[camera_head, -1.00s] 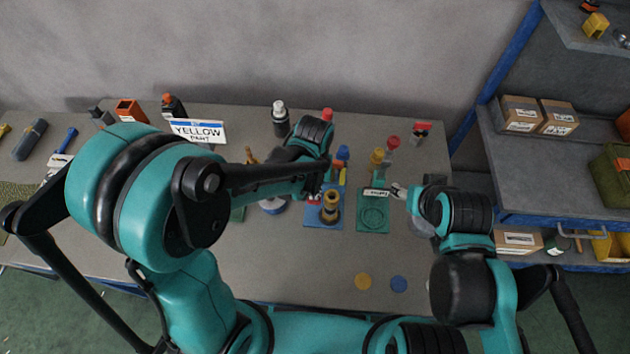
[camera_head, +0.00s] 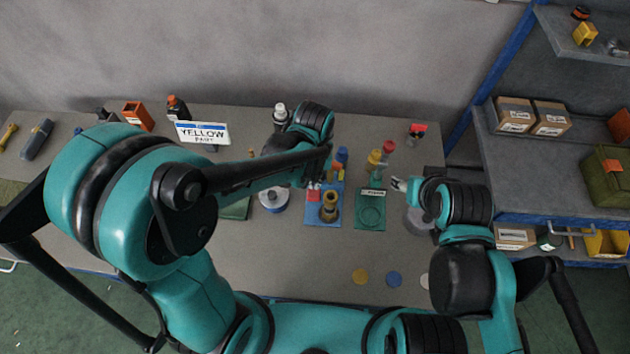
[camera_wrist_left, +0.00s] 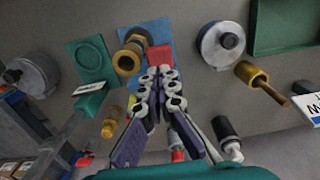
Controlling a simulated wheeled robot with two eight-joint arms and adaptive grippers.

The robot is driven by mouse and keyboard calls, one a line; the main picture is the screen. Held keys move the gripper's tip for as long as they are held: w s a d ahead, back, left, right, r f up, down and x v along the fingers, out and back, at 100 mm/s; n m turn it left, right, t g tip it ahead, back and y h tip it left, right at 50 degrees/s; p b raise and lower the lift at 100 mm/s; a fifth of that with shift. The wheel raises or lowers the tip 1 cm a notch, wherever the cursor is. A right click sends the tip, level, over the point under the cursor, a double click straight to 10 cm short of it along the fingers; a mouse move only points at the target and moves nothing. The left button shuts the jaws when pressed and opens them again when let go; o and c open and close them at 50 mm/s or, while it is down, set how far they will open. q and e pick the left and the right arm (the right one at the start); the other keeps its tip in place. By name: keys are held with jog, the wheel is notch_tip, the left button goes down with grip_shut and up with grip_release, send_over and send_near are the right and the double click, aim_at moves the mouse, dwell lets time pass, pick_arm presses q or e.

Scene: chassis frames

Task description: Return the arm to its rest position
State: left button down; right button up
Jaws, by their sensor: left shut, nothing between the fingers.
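My left arm comes in from the left in the head view, its teal and black links reaching over the middle of the table (camera_head: 270,255). Its gripper is mostly hidden there behind the forearm. In the left wrist view my left gripper (camera_wrist_left: 160,73) has its fingertips together and nothing between them. The tips appear over a red block (camera_wrist_left: 160,55) beside a brass fitting (camera_wrist_left: 128,62) on a blue plate; contact cannot be told. My right gripper (camera_head: 398,185) is at the right of the table beside a green plate (camera_head: 370,210); its jaw opening is too small to judge.
A white round item (camera_head: 273,198) sits left of the blue plate (camera_head: 323,219). Coloured discs (camera_head: 360,276) lie near the front edge. Shelves with boxes (camera_head: 515,115) stand at the right.

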dwell(0.5)
pick_arm(q)
jog(key=s+a+t+b, duration=0.2)
jog(key=a+t+b, duration=0.1)
jog(key=a+b, duration=0.3)
jog(key=s+a+f+t+b, duration=0.1)
jog(key=s+a+t+b, duration=0.2)
jog(key=a+b, duration=0.4)
jog(key=shift+s+a+f+t+b, duration=0.15)
jog(key=shift+s+a+t+b, duration=0.1)
jog(key=shift+t+b, duration=0.4)
dwell(1.1)
